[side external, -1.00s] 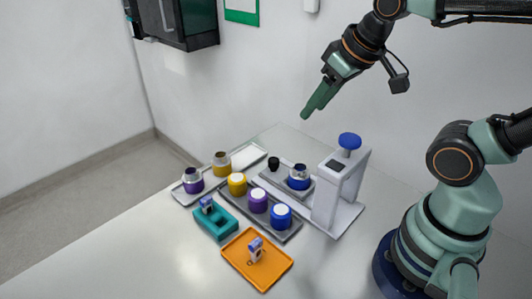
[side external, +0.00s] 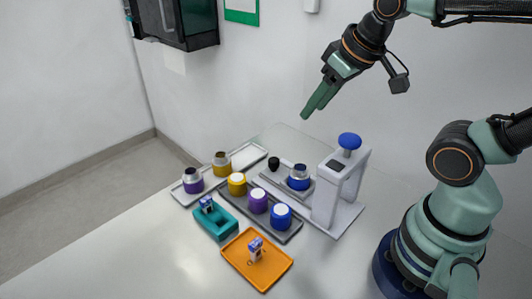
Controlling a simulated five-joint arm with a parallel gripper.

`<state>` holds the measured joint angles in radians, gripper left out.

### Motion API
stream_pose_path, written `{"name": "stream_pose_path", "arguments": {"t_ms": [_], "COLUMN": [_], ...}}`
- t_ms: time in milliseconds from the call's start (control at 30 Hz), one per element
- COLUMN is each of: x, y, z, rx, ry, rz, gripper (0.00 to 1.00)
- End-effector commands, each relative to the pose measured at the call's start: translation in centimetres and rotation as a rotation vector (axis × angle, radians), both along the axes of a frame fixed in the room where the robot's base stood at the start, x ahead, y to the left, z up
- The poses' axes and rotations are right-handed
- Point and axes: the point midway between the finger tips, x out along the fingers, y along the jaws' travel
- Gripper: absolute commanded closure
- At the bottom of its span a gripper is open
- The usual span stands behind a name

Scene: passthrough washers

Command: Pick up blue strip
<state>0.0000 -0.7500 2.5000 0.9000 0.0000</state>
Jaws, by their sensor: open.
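No thing in view is plainly a lone blue strip. A small blue-and-white piece (side external: 206,204) stands in the teal holder (side external: 216,226). A similar small piece (side external: 256,248), white with blue and darker marks, stands upright on the orange tray (side external: 271,277). Both are too small to tell in detail. My gripper (side external: 311,111) is open and empty. It hangs high above the back of the table, pointing down and left, well apart from both pieces.
A grey tray (side external: 233,206) holds yellow, purple and blue white-topped jars. A pale tray (side external: 247,153) behind holds a purple and a yellow jar. A white press (side external: 326,196) with a blue knob (side external: 349,141) stands right, a silver-and-blue jar (side external: 299,177) beside it. The front-left table is clear.

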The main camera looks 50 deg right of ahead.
Motion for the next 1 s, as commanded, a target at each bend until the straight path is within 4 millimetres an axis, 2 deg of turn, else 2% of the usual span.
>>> {"name": "stream_pose_path", "arguments": {"t_ms": [300, 467, 733, 867, 1000], "x": [0.1, 1.2, 5.9, 8.3, 10.5], "y": [0.1, 1.0, 5.2, 7.7, 10.8], "z": [0.0, 0.4, 0.6, -0.2, -1.8], "rx": [0.004, 0.063, 0.247, 0.31, 0.355], "ry": [0.002, 0.04, 0.185, 0.252, 0.316], "rz": [-0.006, -0.091, -0.464, -0.666, -0.894], "gripper": [0.45, 0.45, 0.45, 0.45, 0.45]}}
